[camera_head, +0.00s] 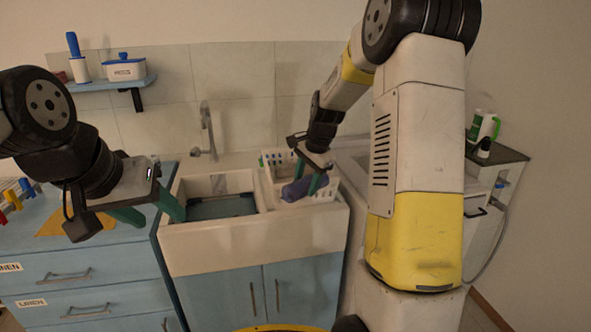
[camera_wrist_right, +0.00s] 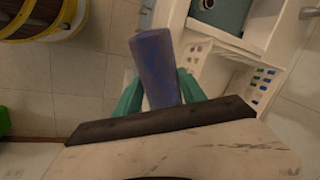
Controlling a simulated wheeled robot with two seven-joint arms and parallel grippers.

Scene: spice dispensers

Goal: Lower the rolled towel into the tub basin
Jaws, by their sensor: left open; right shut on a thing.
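The rolled towel is a blue-purple roll (camera_head: 296,190), also large in the right wrist view (camera_wrist_right: 156,62). My right gripper (camera_head: 304,186) is shut on it, with a green finger on each side in the right wrist view (camera_wrist_right: 160,92). In the head view it is over the white basket at the right of the sink. The tub basin (camera_head: 219,207) is the recess in the white sink, left of the towel; its inside looks blue-grey. My left gripper (camera_head: 150,213) is open and empty, left of the basin. The basin's floor is partly hidden.
A white perforated basket (camera_head: 325,193) stands at the sink's right side, close to the towel. A tap (camera_head: 207,130) rises behind the basin. A blue drawer cabinet (camera_head: 90,265) stands at left. Bottles (camera_head: 483,128) stand on a counter at right.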

